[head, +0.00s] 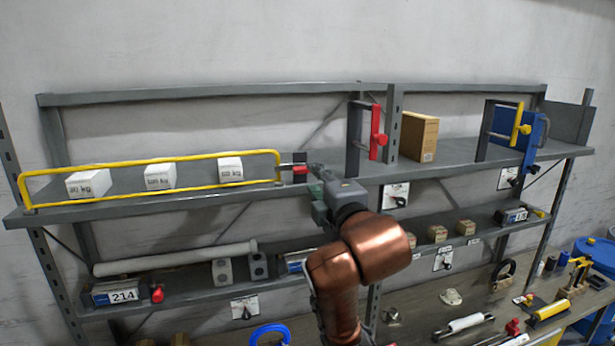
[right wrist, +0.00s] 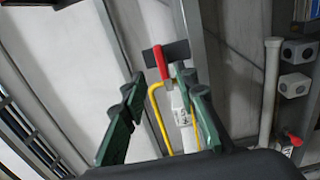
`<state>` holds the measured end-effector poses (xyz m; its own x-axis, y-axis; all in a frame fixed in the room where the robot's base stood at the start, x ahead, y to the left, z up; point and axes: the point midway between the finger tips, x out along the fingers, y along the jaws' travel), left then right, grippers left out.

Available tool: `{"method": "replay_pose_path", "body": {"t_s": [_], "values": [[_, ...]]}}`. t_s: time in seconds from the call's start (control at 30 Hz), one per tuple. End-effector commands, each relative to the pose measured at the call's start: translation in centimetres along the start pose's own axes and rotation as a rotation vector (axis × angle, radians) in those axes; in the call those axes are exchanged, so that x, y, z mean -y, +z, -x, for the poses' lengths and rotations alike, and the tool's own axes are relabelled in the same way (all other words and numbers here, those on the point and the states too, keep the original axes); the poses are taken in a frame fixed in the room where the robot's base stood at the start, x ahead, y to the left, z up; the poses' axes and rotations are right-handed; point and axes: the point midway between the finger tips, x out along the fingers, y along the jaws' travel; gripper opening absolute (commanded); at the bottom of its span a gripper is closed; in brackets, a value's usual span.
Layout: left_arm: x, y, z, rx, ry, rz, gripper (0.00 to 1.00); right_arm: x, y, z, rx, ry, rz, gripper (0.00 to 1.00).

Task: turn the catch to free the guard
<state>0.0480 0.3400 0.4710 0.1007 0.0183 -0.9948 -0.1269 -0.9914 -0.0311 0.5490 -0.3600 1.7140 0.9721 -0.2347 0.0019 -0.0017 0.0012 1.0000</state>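The guard (head: 150,163) is a yellow rail along the front of the upper shelf, enclosing white weight boxes. The red catch (head: 300,170) sits at the guard's right end. In the right wrist view the catch (right wrist: 160,62) is a red lever in front of a dark plate, with the yellow guard (right wrist: 159,120) bent below it. My right gripper (head: 314,180) is beside the catch, on its right. The wrist view shows its green fingers (right wrist: 158,82) spread, with the catch in line with the gap. I cannot tell whether they touch it. My left gripper is not in view.
A red handle (head: 377,132) on a dark frame and a cardboard box (head: 419,137) stand right of the catch on the upper shelf. A yellow handle (head: 520,125) is farther right. A white tube (head: 175,259) lies on the lower shelf. Tools cover the bench at lower right.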

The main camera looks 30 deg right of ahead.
Motion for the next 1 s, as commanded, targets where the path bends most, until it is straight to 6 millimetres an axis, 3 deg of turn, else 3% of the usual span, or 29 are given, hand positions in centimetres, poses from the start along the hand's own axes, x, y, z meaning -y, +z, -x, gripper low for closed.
{"method": "replay_pose_path", "body": {"t_s": [0.07, 0.4, 0.77, 1.0], "values": [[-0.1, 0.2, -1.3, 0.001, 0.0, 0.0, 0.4, 0.7, -0.1, -1.3, -0.002, -0.006, -0.002, 0.28], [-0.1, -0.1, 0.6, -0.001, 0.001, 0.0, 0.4, 0.1, -0.1, -5.8, -0.002, -0.004, -0.001, 0.28], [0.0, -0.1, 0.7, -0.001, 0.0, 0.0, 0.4, 0.2, -0.1, -6.4, -0.002, -0.002, -0.001, 0.28], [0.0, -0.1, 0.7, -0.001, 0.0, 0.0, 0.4, 0.2, -0.1, -6.4, -0.001, -0.002, -0.001, 0.11]]}}
